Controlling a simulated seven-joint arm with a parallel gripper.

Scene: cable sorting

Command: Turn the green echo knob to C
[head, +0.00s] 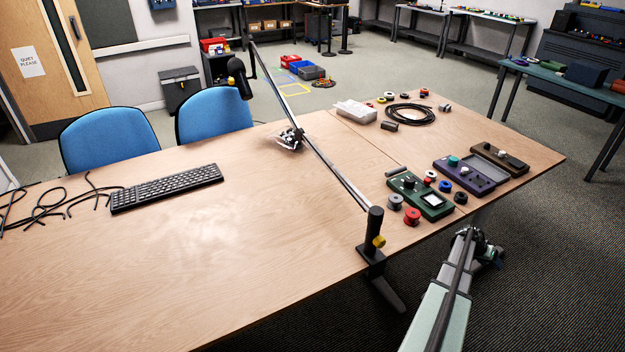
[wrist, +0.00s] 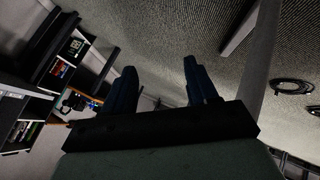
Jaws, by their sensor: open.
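A small green knob (head: 453,161) sits on the purple box (head: 441,171), toward the right end of the table. Its pointer direction and any letter marks are too small to read. My gripper (head: 492,256) is off the table's near edge, over the dark carpet, well apart from the knob. In the wrist view its two dark fingers (wrist: 159,82) stand apart with nothing between them. The knob and boxes are not seen in the wrist view.
Several spools, such as a red one (head: 411,217), stand close by. A lamp (head: 374,235) with a long arm crosses the table. A keyboard (head: 168,188) lies left.

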